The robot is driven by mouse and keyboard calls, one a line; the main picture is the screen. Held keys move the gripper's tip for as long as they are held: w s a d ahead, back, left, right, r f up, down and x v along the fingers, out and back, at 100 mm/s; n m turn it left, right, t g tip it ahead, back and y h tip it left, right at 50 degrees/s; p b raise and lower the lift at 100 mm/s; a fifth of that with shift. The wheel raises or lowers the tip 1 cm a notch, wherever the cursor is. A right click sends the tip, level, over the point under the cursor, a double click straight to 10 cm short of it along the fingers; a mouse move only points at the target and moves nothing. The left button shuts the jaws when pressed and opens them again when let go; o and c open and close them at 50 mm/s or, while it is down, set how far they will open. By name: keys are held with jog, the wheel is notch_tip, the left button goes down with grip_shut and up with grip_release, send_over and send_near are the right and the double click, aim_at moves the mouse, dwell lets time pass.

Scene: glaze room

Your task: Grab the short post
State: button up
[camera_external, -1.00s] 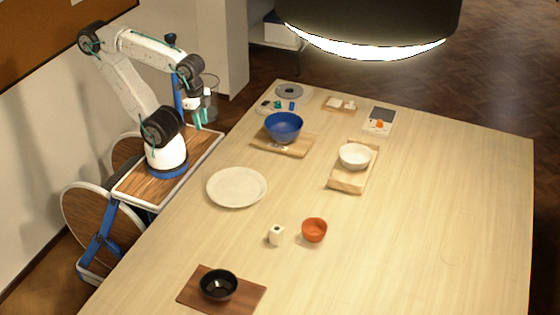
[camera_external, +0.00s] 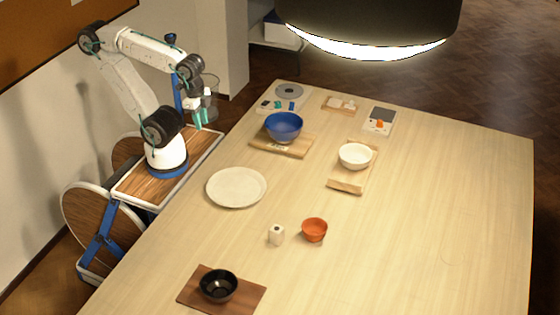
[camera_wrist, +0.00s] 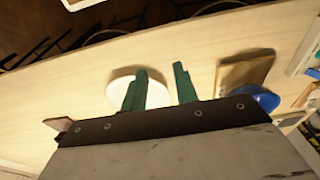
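No thing is plainly a post. The nearest in shape is a small upright white block (camera_external: 276,235) with a dark spot near its top, standing on the table left of the orange bowl (camera_external: 314,230). I cannot tell if it is the short post. My gripper (camera_external: 202,117) hangs near the table's left edge, well away from the block, beyond the round plate. In the wrist view my two green fingers (camera_wrist: 160,90) are apart with nothing between them. The white plate (camera_wrist: 117,92) lies beyond them, partly hidden by a finger.
The blue bowl (camera_external: 283,127) sits on a wooden board, and the white bowl (camera_external: 355,156) on another. The plate (camera_external: 236,188) is near the left edge. A black bowl (camera_external: 218,286) stands on a dark board in front. A lamp (camera_external: 370,25) hangs above. The table's right side is clear.

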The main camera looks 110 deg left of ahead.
dwell(0.3)
jog(key=o, duration=0.6)
jog(key=shift+o, duration=0.2)
